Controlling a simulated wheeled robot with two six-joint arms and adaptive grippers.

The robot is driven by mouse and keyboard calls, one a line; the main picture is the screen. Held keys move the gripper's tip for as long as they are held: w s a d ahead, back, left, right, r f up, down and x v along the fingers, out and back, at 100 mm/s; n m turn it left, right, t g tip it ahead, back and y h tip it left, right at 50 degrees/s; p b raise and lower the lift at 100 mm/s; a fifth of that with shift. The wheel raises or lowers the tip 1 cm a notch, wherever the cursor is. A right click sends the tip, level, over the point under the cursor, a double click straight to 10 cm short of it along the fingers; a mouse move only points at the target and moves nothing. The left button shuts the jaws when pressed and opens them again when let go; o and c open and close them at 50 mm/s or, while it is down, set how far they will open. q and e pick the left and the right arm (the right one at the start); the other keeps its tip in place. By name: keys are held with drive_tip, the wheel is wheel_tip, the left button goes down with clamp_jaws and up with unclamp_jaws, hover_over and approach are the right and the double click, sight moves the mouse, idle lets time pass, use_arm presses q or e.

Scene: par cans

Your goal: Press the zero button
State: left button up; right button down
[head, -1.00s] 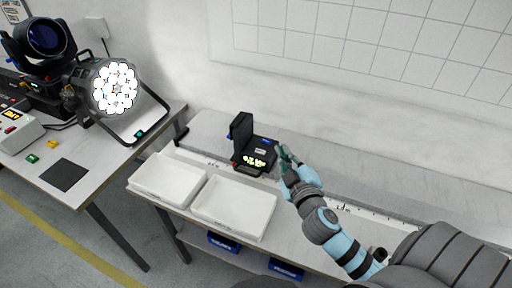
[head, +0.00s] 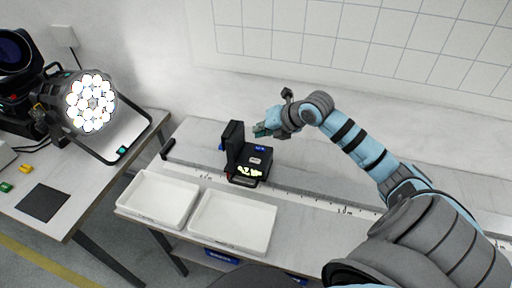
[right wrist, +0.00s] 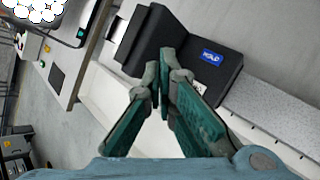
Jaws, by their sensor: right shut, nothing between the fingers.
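A black device (head: 247,177) with an upright back part stands on the long bench, with a lit display on its front. On its top are a blue label or button (head: 260,148) and a small pale one (head: 255,160). In the right wrist view the blue one (right wrist: 210,57) seems to read HOLD, and the pale one (right wrist: 199,87) is partly hidden by a finger. I cannot read which is zero. My right gripper (head: 259,131) is shut and empty, above the device's far side; its green fingers (right wrist: 161,75) meet in front of the device. My left gripper is out of view.
Two white trays (head: 157,224) (head: 232,250) sit left of and in front of the device. A stage light (head: 90,102) and a dark mat (head: 43,202) are on the left table. The bench right of the device is clear along a ruler strip.

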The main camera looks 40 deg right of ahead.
drive_tip(key=b, duration=0.7)
hover_over(257, 159)
wheel_tip(257, 159, down, 9)
drive_tip(key=shift+r, duration=0.15)
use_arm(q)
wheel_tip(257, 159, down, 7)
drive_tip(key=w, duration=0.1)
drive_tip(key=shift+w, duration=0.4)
use_arm(e)
drive_tip(key=shift+f, duration=0.4)
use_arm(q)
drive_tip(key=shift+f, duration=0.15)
use_arm(e)
drive_tip(key=shift+f, duration=0.1)
use_arm(q)
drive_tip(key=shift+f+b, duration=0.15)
drive_tip(key=shift+b, duration=0.15)
use_arm(e)
drive_tip(key=shift+f, duration=0.3)
